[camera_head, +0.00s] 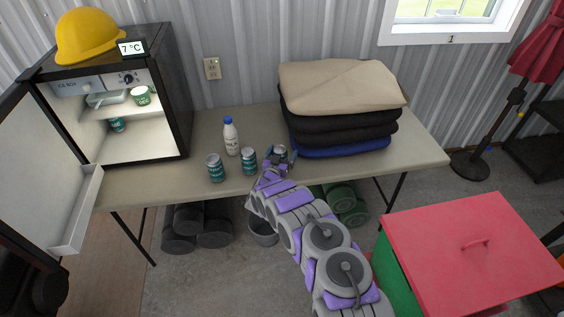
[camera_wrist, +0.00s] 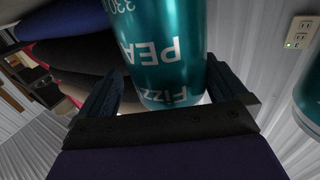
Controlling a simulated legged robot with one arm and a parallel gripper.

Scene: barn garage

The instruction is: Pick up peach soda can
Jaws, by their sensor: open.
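The peach soda can (camera_head: 280,151) is teal and stands on the table near its front edge; my gripper partly hides it in the head view. In the wrist view the can (camera_wrist: 165,50) fills the middle, with upside-down letters "FIZZ" and "PEA". My gripper (camera_head: 279,160) is open at the can. In the wrist view its two dark fingers (camera_wrist: 165,88) stand one on each side of the can. I cannot tell whether either finger touches it.
Two similar cans (camera_head: 248,160) (camera_head: 215,168) and a white bottle (camera_head: 231,137) stand to the left on the table (camera_head: 412,148). Folded cloths (camera_head: 342,84) are close at the right. An open mini fridge (camera_head: 180,100) is at the left. A red-lidded bin (camera_head: 440,235) stands front right.

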